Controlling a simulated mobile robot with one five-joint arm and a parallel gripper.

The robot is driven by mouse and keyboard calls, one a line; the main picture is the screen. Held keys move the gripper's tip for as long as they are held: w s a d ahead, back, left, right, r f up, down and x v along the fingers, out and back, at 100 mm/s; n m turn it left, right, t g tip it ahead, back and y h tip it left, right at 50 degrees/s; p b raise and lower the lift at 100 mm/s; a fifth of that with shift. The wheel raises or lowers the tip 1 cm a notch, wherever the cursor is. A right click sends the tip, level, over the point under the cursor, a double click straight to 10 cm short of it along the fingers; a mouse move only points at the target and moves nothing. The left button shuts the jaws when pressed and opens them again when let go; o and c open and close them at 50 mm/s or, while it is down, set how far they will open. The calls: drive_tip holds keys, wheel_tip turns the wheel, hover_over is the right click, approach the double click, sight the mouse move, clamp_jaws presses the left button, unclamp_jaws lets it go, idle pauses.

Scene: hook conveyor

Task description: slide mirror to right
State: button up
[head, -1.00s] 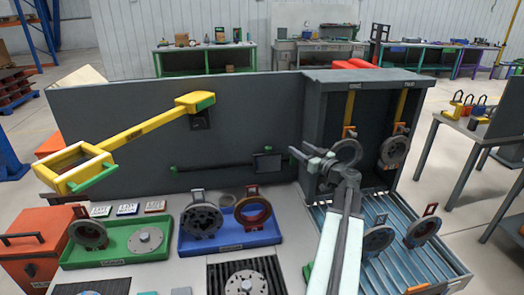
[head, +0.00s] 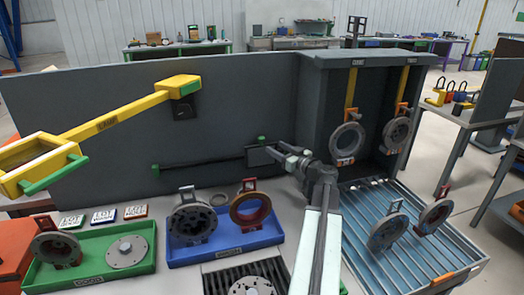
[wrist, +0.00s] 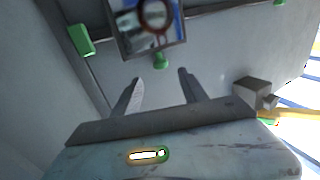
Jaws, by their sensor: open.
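The mirror (head: 261,156) is a small dark framed panel on a black rail (head: 205,161) along the grey back panel, towards the rail's right part. A green knob (head: 261,139) shows at its top edge. In the wrist view the mirror (wrist: 170,38) is at the top and reflects a ring-shaped part; a green knob (wrist: 160,60) sticks out at its edge towards my fingers. My gripper (head: 285,154) is just right of the mirror in the head view. In the wrist view my gripper (wrist: 159,78) is open and empty, its fingers apart from the knob.
A dark cabinet at right holds rings hung on yellow hooks (head: 347,138). A blue slatted tray (head: 410,260) stands below it. A yellow lever (head: 110,122) crosses the panel at left. Green (head: 90,282) and blue (head: 225,247) trays with round parts stand in front.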

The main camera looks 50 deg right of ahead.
hover_over(261, 152)
drive_tip(key=s, duration=0.2)
drive_tip(key=shift+f, duration=0.2)
clamp_jaws()
idle(1.4)
